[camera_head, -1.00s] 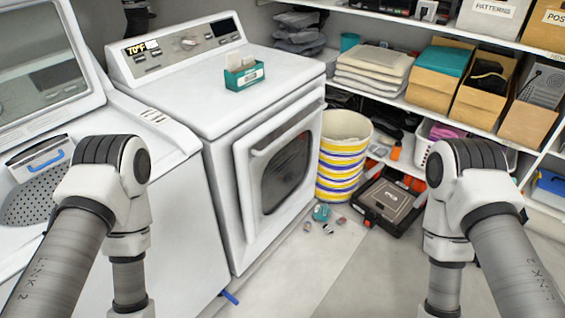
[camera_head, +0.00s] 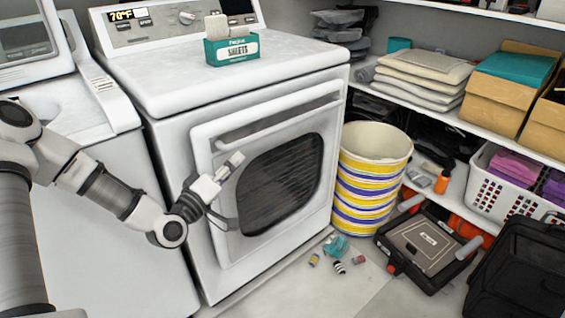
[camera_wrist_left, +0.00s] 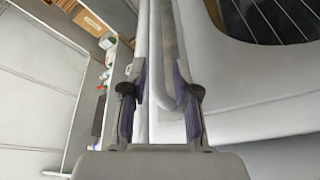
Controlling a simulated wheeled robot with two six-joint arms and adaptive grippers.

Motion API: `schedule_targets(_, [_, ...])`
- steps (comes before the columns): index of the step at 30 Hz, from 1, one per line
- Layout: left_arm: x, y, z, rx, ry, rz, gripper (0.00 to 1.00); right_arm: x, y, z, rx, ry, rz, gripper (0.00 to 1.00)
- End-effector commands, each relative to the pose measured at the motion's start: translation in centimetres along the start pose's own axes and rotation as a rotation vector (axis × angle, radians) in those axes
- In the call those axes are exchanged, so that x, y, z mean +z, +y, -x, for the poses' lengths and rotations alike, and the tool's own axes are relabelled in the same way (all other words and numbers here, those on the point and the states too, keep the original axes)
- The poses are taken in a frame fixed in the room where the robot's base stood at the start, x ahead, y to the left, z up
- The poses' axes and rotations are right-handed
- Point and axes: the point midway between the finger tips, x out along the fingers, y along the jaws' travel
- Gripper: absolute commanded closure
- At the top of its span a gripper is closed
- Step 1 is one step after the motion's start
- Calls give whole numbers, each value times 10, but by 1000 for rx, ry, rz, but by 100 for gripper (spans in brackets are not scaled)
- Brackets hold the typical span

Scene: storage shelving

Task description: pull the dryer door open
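The dryer (camera_head: 200,90) is white, with a front door (camera_head: 262,248) that has a dark oval window. The door looks closed. Its pale bar handle (camera_head: 285,119) runs along the door's upper edge. My left gripper (camera_head: 236,190) is in front of the door's left part, just below the handle's left end. Its fingers are spread. In the left wrist view, the left gripper (camera_wrist_left: 160,80) has its two fingers apart, with the end of the handle (camera_wrist_left: 146,30) reaching between them. I cannot tell whether they touch it. My right gripper is out of view.
A teal sheets box (camera_head: 232,48) stands on the dryer. A striped basket (camera_head: 368,175) stands close to the dryer's right side. Small items (camera_head: 336,250) and a black case (camera_head: 425,240) lie on the floor. Bare floor shows before the dryer.

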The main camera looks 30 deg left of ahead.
Motion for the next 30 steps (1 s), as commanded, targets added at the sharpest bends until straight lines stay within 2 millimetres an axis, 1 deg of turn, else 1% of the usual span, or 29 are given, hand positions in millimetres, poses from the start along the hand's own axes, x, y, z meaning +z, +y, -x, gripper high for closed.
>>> schedule_targets(1, [-1,-10,2,15,33,15,70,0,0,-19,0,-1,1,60])
schedule_targets(3, [-8,-7,2,31,57,23,70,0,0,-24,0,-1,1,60])
schedule_targets(8, [-12,-1,-7,44,61,18,70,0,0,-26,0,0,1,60])
schedule_targets(11, [-11,-1,-19,43,58,14,70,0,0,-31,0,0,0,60])
schedule_targets(18, [-14,1,-62,42,58,14,70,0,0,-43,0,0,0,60])
schedule_targets(21, [-15,2,-74,41,59,17,70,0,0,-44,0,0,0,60])
schedule_targets(24, [-16,2,-79,41,60,20,70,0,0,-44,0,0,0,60])
schedule_targets(29, [-16,3,-79,40,60,21,70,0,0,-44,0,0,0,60])
schedule_targets(30, [-16,2,-79,40,60,21,74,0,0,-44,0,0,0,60])
